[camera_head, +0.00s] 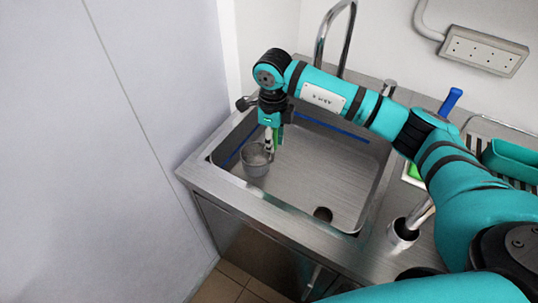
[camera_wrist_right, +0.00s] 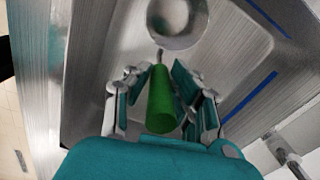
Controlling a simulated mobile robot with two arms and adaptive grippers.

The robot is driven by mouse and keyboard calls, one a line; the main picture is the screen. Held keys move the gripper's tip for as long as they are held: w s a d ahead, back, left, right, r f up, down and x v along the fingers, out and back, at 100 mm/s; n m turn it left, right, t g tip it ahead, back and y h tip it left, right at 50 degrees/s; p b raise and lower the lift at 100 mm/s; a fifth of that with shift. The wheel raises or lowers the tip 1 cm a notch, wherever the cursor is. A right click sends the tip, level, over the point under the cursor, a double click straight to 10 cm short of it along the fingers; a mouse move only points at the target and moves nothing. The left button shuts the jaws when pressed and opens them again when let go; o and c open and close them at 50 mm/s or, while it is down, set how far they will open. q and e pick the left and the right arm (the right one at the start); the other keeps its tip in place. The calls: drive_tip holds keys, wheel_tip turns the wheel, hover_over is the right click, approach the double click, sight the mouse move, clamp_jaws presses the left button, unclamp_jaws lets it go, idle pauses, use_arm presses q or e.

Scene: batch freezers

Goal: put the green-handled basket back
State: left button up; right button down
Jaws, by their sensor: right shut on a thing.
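The green-handled basket (camera_head: 255,163) is a small grey round cup-like basket at the left side of the sink basin. Its round end also shows at the top of the right wrist view (camera_wrist_right: 178,22). My right gripper (camera_head: 272,140) points down over the basin and is shut on the green handle (camera_wrist_right: 160,102), which runs between its fingers. The handle is mostly hidden by the gripper in the head view. I cannot tell whether the basket touches the basin floor. My left gripper is not in view.
The steel sink (camera_head: 290,207) has raised rims, a dark drain hole (camera_head: 323,214) and a tall faucet (camera_head: 320,42) behind. At right are a blue-handled tool (camera_head: 450,100), a teal container (camera_head: 512,160) and a metal cylinder (camera_head: 403,235). A wall (camera_head: 110,130) stands close at left.

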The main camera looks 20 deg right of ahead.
wheel_tip(320, 180, down, 4)
drive_tip(key=shift+f+p, duration=0.25)
drive_tip(key=shift+p, duration=0.25)
drive_tip(key=shift+f, duration=0.35)
drive_tip(key=c, duration=1.2)
unclamp_jaws()
drive_tip(key=shift+o, duration=0.2)
drive_tip(key=shift+r, duration=0.15)
drive_tip(key=shift+r, duration=0.2)
wheel_tip(320, 180, up, 10)
drive_tip(key=b, duration=0.3)
drive_tip(key=shift+a+r, duration=0.1)
drive_tip(key=shift+r, duration=0.15)
drive_tip(key=shift+s+r, duration=0.1)
drive_tip(key=shift+r, duration=0.5)
